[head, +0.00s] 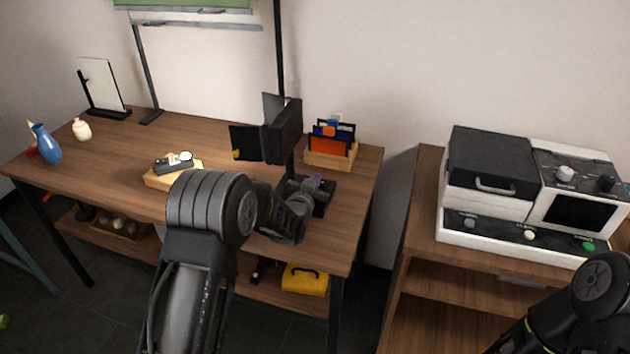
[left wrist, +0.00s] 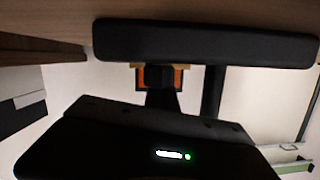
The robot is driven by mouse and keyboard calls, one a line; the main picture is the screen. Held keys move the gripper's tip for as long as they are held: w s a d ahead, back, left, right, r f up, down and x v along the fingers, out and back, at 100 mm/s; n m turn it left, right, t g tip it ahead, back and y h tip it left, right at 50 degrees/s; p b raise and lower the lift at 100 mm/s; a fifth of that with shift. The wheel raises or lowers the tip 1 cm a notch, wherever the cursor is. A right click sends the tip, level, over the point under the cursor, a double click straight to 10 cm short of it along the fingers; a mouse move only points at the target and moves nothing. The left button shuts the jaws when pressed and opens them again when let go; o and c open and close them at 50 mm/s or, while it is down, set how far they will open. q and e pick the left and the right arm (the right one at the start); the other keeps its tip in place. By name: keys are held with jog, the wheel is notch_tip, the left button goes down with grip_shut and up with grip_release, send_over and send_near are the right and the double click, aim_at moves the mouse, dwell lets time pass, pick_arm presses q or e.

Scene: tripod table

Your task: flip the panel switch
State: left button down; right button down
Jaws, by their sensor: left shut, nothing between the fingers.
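I cannot make out a panel switch for certain. A grey box with a pale round part (head: 175,163) lies on a wooden block on the left table. A white instrument (head: 475,236) with several knobs and a green button stands on the right table. My left gripper (head: 282,132) is raised above the right part of the left table, apart from both. It is shut and empty. In the left wrist view its dark fingers (left wrist: 163,98) overlap the orange organizer behind. My right gripper is out of view; only part of that arm shows at the lower right.
The orange and black organizer (head: 330,148) stands at the table's back right. A blue vase (head: 46,145) and cream jar (head: 81,130) stand at the left. A yellow case (head: 305,279) sits on the lower shelf. A gap separates the two tables.

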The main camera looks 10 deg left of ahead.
pick_arm(q)
jog(key=f+n+b, duration=0.1)
jog(key=b, duration=0.2)
jog(key=a+f+b, duration=0.1)
jog(key=b, duration=0.2)
jog(key=shift+s+n+h, duration=0.1)
jog(key=shift+n+h, duration=0.3)
jog(key=shift+r+n+b, duration=0.2)
jog(key=shift+n+b, duration=0.1)
jog(key=shift+b, duration=0.2)
jog(key=shift+s+d+r+p, duration=0.1)
jog(key=shift+d+r+p, duration=0.15)
jog(key=shift+p, duration=0.2)
jog(key=shift+f, duration=0.15)
jog(key=shift+r, duration=0.4)
jog(key=r, duration=0.2)
jog(key=a+r+p, duration=0.1)
jog(key=r, duration=0.1)
jog(key=shift+r, duration=0.3)
jog(key=v, duration=0.9)
jog(key=shift+s+a+b, duration=0.3)
jog(key=shift+a, duration=0.05)
